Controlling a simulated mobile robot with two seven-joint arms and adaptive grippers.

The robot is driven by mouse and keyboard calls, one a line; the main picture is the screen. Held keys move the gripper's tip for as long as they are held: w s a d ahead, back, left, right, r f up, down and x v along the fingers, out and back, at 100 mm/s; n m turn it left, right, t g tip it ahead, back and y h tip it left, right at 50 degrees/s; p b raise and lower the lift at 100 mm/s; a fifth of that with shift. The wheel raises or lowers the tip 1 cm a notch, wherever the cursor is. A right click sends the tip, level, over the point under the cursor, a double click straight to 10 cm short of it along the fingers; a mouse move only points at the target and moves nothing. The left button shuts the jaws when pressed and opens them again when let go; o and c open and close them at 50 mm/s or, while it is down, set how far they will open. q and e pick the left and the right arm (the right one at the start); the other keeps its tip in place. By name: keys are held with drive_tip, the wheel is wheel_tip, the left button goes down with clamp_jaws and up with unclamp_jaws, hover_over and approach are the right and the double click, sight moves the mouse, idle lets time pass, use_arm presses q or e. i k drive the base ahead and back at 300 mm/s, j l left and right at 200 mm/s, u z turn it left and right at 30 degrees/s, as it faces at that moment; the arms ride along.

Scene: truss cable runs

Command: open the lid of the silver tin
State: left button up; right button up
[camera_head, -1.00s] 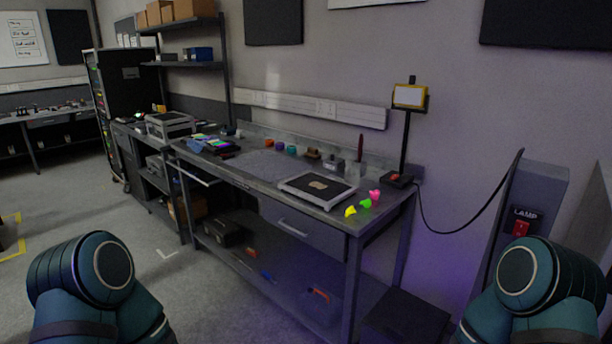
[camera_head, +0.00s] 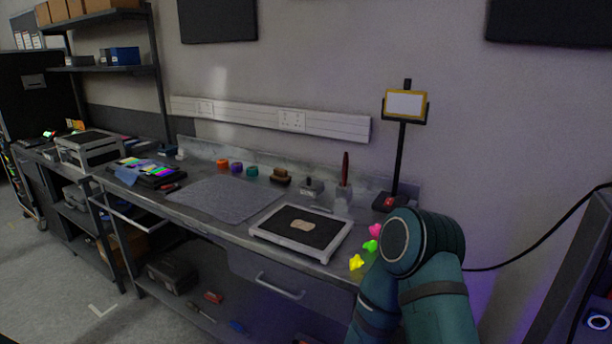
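I cannot clearly pick out the silver tin. A small grey metallic object (camera_head: 311,188) with a dark knob stands at the back of the workbench (camera_head: 215,235); it is too small to tell whether it is the tin or has a lid. Neither gripper is in view. Only a teal link of one of my arms shows at the lower right, in front of the bench's right end and hiding part of it.
A framed tray with a dark pad (camera_head: 283,226) and a grey mat (camera_head: 221,197) lie on the bench. Orange (camera_head: 222,164), purple and teal round items stand behind. Bright yellow (camera_head: 357,262), green and pink pieces and a yellow-framed lamp stand (camera_head: 402,140) are at the right end.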

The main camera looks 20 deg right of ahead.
sight(309, 182)
drive_tip(key=i+j+z, duration=0.3)
drive_tip(key=z, duration=0.15)
drive_tip(key=i+j+z, duration=0.2)
drive_tip(key=j+z, duration=0.3)
drive_tip(key=i+j+z, duration=0.15)
drive_tip(key=j+z, duration=0.8)
drive_tip(key=j, duration=0.15)
drive_tip(key=j+z, duration=0.45)
drive_tip(key=k+j, duration=0.05)
drive_tip(key=j, duration=0.05)
